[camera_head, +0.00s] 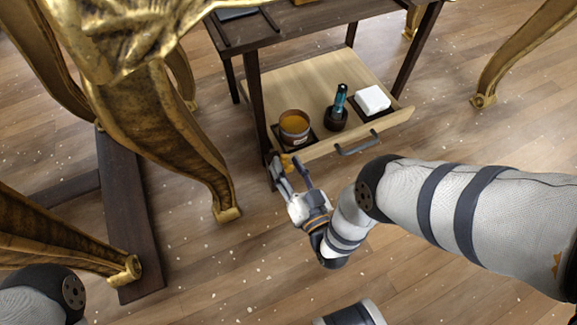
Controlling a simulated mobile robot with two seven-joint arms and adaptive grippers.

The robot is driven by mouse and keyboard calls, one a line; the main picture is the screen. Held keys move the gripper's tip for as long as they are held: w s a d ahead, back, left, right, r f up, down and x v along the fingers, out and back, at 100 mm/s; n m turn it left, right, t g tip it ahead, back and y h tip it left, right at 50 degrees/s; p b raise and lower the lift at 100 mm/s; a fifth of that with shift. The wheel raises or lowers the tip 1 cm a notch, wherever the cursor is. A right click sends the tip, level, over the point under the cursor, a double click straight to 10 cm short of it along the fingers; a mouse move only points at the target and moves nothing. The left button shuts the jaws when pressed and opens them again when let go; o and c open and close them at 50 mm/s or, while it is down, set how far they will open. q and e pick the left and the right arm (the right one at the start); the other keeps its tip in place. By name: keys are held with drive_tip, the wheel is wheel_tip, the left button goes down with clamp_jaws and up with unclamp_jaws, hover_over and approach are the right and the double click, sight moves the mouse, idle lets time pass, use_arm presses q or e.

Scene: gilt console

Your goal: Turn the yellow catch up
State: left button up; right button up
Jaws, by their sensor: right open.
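The yellow catch (287,161) is a small yellow piece at the front left corner of the pulled-out wooden drawer (290,80), by the table's dark leg. My right gripper (287,169) is open at this corner, with one finger on each side of the catch. I cannot tell whether the fingers touch it. The fingers partly hide the catch, so its exact angle is unclear. My left gripper is out of view; only part of my left arm shows at the lower left.
The drawer holds an amber-filled round container (295,127), a dark bottle with a teal top (338,108) and a white block (372,99). A dark handle (358,143) is on its front. Gilt legs (170,125) stand close on the left. Wooden floor lies open in front.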

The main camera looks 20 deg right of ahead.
clamp_jaws()
drive_tip(key=shift+a+r+n, duration=0.2)
drive_tip(key=shift+a+n, duration=0.35)
drive_tip(key=shift+n, duration=0.55)
drive_tip(key=shift+s+a+n, duration=0.1)
drive_tip(key=shift+a+n, duration=0.3)
drive_tip(key=shift+n, duration=0.7)
unclamp_jaws()
drive_tip(key=s, duration=0.7)
drive_tip(key=shift+s, duration=0.25)
